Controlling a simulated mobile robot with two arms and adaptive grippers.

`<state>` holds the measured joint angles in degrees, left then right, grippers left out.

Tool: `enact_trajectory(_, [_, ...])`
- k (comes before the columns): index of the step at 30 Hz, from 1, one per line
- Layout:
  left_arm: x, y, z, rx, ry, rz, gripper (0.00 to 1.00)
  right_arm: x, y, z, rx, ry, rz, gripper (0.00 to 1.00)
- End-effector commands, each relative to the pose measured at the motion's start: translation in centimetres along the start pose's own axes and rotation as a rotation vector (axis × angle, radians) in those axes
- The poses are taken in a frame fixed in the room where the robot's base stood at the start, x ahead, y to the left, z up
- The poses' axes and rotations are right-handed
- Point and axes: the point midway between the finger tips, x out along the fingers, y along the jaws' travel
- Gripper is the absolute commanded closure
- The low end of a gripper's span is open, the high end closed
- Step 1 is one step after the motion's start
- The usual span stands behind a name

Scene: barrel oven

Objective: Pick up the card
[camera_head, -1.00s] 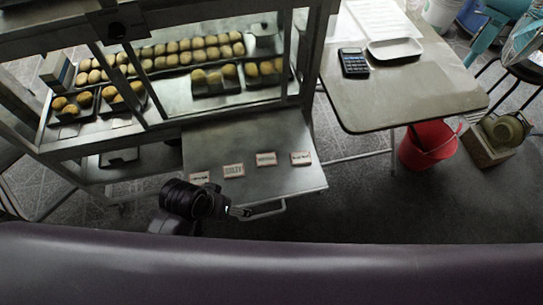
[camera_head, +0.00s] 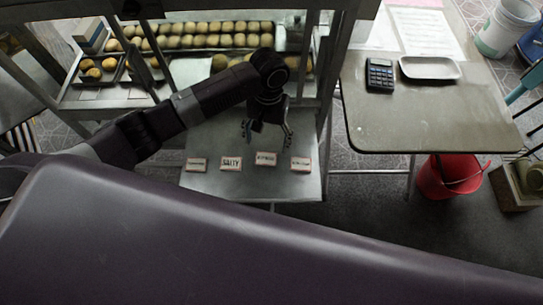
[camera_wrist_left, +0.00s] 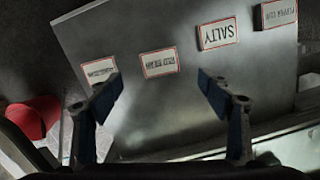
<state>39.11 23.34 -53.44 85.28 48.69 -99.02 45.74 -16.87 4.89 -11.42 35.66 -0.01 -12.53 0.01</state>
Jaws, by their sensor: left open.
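Several white cards with red borders stand in a row on a metal shelf (camera_head: 235,188). From the left in the head view they are a first card (camera_head: 196,164), the SALTY card (camera_head: 231,163), a third card (camera_head: 266,159) and a rightmost card (camera_head: 301,164). My left gripper (camera_head: 267,138) is open and empty, pointing down just behind the two right-hand cards. In the left wrist view, the open fingers (camera_wrist_left: 160,92) lie below the row, with the second card from the left (camera_wrist_left: 159,62) between them and the SALTY card (camera_wrist_left: 217,33) to the right. My right gripper is not visible.
A glass cabinet with trays of buns (camera_head: 200,40) stands behind the shelf, close to my left arm. A table (camera_head: 430,115) with a calculator (camera_head: 380,74) and white tray (camera_head: 430,68) is at right. A red bucket (camera_head: 447,178) is under it.

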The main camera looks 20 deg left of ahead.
Motion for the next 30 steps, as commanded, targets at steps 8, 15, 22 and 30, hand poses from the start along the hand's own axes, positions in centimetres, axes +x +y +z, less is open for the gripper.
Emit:
enact_trajectory(8, [3.2,0.0,0.0,0.001,-0.002,0.001,0.28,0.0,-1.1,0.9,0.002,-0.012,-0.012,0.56])
enact_trajectory(15, [6.7,0.0,0.0,0.001,0.0,0.0,0.28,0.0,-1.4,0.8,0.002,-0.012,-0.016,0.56])
enact_trajectory(22, [7.3,0.0,-0.1,0.003,0.002,0.001,0.28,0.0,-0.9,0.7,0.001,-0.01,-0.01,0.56])
enact_trajectory(30, [7.2,0.0,0.0,0.003,0.002,0.001,0.49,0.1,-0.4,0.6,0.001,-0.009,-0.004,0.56])
